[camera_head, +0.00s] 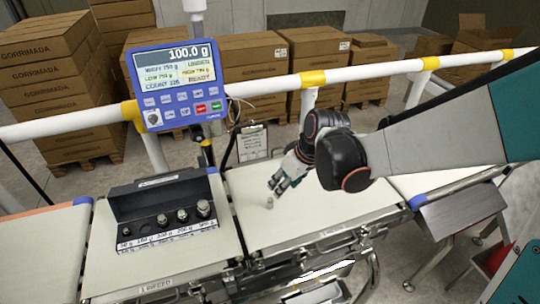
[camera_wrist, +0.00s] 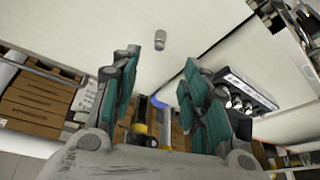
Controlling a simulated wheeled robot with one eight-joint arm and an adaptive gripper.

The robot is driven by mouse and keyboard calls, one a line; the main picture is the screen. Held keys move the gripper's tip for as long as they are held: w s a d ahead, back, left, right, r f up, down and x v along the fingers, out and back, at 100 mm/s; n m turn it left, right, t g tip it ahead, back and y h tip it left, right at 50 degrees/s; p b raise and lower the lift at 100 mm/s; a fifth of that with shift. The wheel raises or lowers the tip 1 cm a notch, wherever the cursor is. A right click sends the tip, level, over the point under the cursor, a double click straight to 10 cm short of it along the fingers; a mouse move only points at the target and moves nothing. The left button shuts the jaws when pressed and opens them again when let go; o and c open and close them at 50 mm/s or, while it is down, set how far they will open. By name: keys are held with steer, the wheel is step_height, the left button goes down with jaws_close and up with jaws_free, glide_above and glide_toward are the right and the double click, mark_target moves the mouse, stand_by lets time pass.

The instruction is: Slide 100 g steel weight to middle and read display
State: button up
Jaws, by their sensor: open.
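The small steel weight (camera_head: 269,203) stands upright on the pale weighing belt (camera_head: 320,212), left of the belt's middle. My gripper (camera_head: 279,186) is just above and beside it, with open fingers pointing down toward the belt. In the wrist view the weight (camera_wrist: 160,39) stands beyond the open fingertips (camera_wrist: 161,60), roughly centred between them, with nothing held. The blue display (camera_head: 178,82) reads 100.0 g on its top line, with smaller lines and the word READY below.
A black weight case (camera_head: 160,205) with several steel weights sits on the infeed belt (camera_head: 205,258) at the left. It also shows in the wrist view (camera_wrist: 248,90). A white rail (camera_head: 265,86) runs behind, with a clipboard (camera_head: 252,143) below it. The weighing belt is otherwise clear.

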mark_target(271, 200)
steer(key=b+x, duration=0.4)
steer(key=x, duration=0.8)
steer(key=shift+w+a+f, duration=0.1)
steer(key=shift+f, duration=0.2)
jaws_close()
